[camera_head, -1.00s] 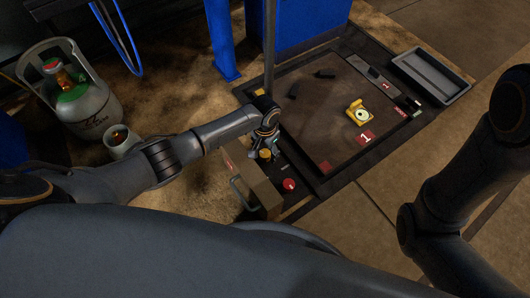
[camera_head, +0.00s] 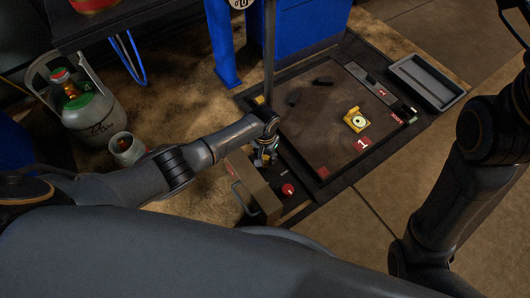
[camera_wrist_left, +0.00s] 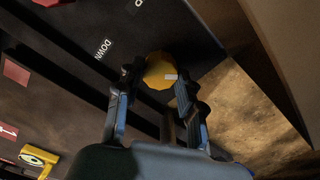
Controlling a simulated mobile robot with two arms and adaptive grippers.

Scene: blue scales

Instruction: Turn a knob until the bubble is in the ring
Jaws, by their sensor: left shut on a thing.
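My left gripper (camera_head: 265,157) points down at the near left corner of the dark scale. In the left wrist view its fingers (camera_wrist_left: 158,82) are shut on a yellow scalloped knob (camera_wrist_left: 156,68) with a pale mark, one finger on each side. The word DOWN is printed beside it. A yellow bubble level (camera_head: 356,120) with a round pale vial lies on the scale's plate (camera_head: 320,125). It also shows in the left wrist view (camera_wrist_left: 38,159). The bubble's place against the ring is too small to tell. My right arm shows at the right; its gripper is out of frame.
Another yellow knob (camera_head: 259,100) sits at the scale's far left corner. A red button (camera_head: 288,189) is near the left gripper. A grey tray (camera_head: 428,82) lies at the right. A gas bottle (camera_head: 88,105) and a metal cup (camera_head: 126,148) stand at the left.

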